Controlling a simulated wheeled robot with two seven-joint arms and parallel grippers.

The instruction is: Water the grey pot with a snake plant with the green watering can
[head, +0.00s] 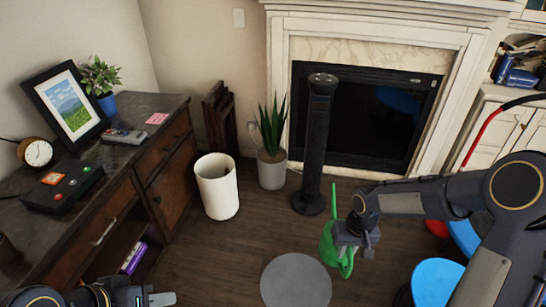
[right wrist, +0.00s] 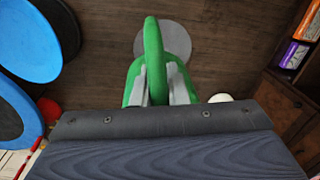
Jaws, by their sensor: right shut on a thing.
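My right gripper (head: 358,238) is shut on the green watering can (head: 332,247), which hangs above the floor to the right of and nearer than the pot. In the right wrist view, the can's green handle (right wrist: 153,55) passes between the two grey fingers. The gripper hides part of the can in the head view. My left gripper (head: 152,298) is at the bottom left edge, partly cut off, away from pot and can.
A white bin (head: 217,190) stands left of the pot, and a dark tower-shaped column (head: 314,150) stands close on its right. A grey round disc (head: 296,281) is below and left of the can. Blue round seats (head: 437,282) are at right. A wooden desk (head: 120,185) fills the left.

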